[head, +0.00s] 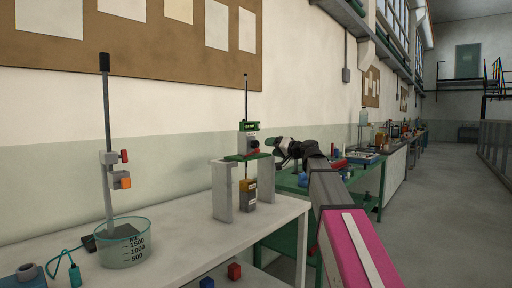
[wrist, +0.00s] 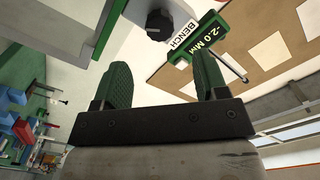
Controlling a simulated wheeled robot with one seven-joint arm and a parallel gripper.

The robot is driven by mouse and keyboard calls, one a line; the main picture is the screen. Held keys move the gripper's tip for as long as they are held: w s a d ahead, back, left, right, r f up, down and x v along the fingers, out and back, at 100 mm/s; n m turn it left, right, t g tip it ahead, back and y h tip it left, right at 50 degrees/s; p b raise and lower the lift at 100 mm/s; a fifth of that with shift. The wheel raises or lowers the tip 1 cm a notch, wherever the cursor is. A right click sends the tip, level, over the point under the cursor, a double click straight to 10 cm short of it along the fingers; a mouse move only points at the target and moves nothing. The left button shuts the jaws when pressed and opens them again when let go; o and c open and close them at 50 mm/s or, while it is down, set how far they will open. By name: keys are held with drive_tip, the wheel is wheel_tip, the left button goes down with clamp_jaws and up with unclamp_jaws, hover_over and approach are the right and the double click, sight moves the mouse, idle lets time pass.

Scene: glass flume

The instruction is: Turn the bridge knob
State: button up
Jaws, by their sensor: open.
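The bridge (head: 223,196) stands on the white bench in the head view, two pale uprights with a green crosspiece. A gauge with a green display (head: 249,126) rises above the crosspiece, and an orange and grey block (head: 249,191) hangs below it. My gripper (head: 278,150) is just right of the gauge, its fingertips partly hidden. In the wrist view a black knob (wrist: 159,25) shows beyond my open gripper (wrist: 163,75), in line with the gap between the green fingers. The fingers do not touch the knob. A BENCH label and a "-2.0 MM" display (wrist: 196,36) are beside it.
A glass beaker (head: 124,246) with a rod and clamps (head: 117,180) stands at the left of the white bench (head: 180,262). A red block (head: 234,271) and a blue block (head: 207,283) are low in front. A green bench (head: 285,183) with equipment lies right; the aisle is clear.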

sight(256, 146)
drive_tip(key=x, duration=1)
drive_tip(key=shift+w+f, duration=0.1)
drive_tip(key=c, duration=0.9)
